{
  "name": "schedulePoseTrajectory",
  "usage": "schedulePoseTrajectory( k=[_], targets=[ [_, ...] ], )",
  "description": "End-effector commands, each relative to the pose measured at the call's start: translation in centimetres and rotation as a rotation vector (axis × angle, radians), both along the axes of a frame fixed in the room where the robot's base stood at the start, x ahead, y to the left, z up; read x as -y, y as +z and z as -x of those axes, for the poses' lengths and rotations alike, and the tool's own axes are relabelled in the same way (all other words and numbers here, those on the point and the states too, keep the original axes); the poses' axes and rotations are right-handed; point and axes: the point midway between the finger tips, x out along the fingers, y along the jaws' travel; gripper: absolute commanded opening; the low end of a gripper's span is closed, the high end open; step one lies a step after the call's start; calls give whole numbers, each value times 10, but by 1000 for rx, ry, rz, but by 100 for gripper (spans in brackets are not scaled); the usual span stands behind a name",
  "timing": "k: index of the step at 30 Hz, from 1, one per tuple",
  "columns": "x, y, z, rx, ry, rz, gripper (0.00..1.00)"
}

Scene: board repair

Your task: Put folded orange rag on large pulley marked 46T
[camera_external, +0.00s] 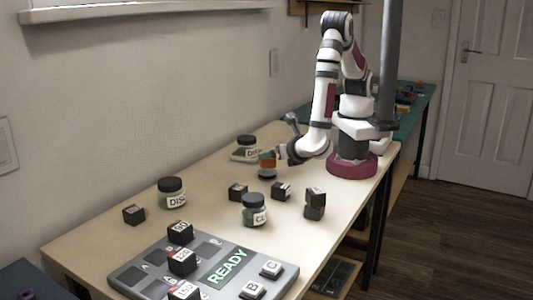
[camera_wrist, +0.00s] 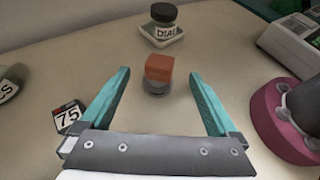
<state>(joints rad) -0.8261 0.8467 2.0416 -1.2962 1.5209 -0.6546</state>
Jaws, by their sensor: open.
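An orange block-like thing, which looks like the folded rag (camera_wrist: 159,67), rests on top of a small grey round piece (camera_wrist: 155,87). In the external view the orange rag (camera_external: 267,158) sits on this dark round piece (camera_external: 267,173) beside my gripper (camera_external: 283,154). In the wrist view my gripper (camera_wrist: 159,74) is open, its teal fingers spread wide with clear gaps either side of the rag. The rag appears near the line of the fingertips; contact is not visible. I can read no 46T marking, so I cannot tell whether the round piece is the large pulley.
A dark-lidded labelled jar (camera_wrist: 163,24) stands in a tray behind the rag. A black block marked 75 (camera_wrist: 69,116) lies left of my gripper. Two more jars (camera_external: 171,193) (camera_external: 254,210), several black blocks and a grey READY panel (camera_external: 218,266) occupy the table's near part.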

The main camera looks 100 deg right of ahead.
Motion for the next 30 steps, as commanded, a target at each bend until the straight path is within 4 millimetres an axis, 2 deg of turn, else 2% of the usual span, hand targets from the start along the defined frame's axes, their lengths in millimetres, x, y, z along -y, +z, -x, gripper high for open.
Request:
schedulePoseTrajectory(
  k=[3,6,9,11,14,15,18,21,24,27,30],
  targets=[
    [-28,13,5,2,3,-3,95],
    [-44,21,7,2,2,-1,95],
    [-50,27,10,6,-16,-10,95],
    [-42,38,13,35,-91,-52,95],
    [-10,70,30,158,-396,-213,95],
    [5,84,43,232,-572,-297,95],
    [30,114,84,448,-1046,-497,95],
    [34,131,118,663,-1492,-667,95],
    [28,139,135,826,-1828,-786,95],
    [22,143,141,914,-2013,-850,95],
    [20,144,142,941,-2072,-870,95]
  ],
)
